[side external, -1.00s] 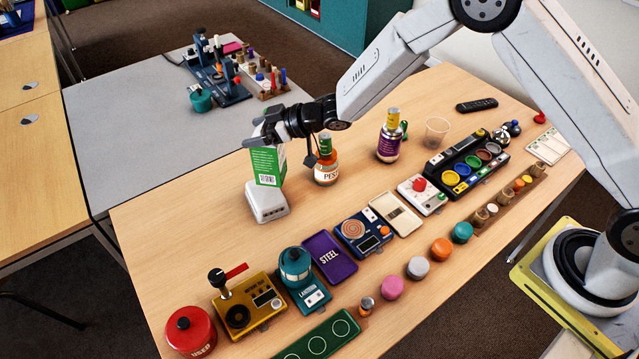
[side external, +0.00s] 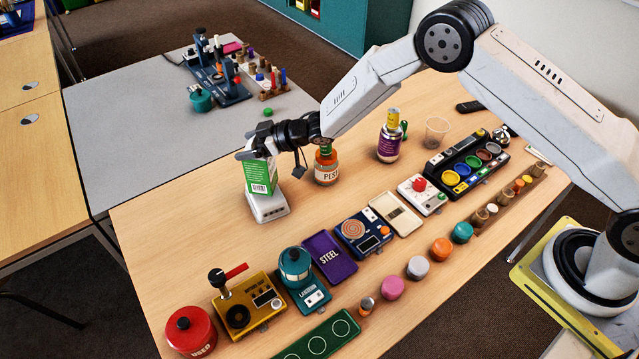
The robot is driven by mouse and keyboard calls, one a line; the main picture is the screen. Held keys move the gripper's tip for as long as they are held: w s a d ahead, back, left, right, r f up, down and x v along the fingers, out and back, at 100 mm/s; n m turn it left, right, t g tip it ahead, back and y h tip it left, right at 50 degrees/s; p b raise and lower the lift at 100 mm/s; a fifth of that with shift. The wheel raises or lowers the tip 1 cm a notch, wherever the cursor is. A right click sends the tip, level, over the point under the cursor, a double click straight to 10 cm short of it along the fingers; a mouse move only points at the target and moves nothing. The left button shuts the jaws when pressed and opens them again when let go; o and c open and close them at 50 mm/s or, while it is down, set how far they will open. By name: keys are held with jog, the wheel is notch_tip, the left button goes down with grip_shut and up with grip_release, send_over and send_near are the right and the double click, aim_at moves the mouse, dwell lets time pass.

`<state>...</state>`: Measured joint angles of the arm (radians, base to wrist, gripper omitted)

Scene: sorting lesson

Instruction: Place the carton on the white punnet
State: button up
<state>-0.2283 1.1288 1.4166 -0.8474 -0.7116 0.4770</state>
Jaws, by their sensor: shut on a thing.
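A green and white carton (side external: 261,179) stands about upright in my gripper (side external: 254,152), which is shut on its top part. The white punnet (side external: 267,208) sits on the wooden table directly under the carton. The carton's lower edge meets the top of the punnet in the picture; I cannot tell whether it rests on it or hangs just above. My gripper hides the top of the carton, and the carton hides part of the punnet's top.
A purple-labelled bottle (side external: 389,143) and a clear cup (side external: 436,132) stand farther right. Devices and coloured discs fill the table's front. The table left of the punnet (side external: 190,215) is clear.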

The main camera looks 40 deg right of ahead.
jog(key=shift+f, duration=1)
jog(key=o, duration=1.3)
jog(key=shift+c, duration=0.2)
jog(key=shift+r, duration=0.2)
jog(key=shift+s+d+r, duration=0.2)
jog(key=shift+s+d, duration=0.15)
jog(key=shift+d, duration=0.05)
jog(key=v, duration=1.1)
jog(key=shift+f, duration=0.15)
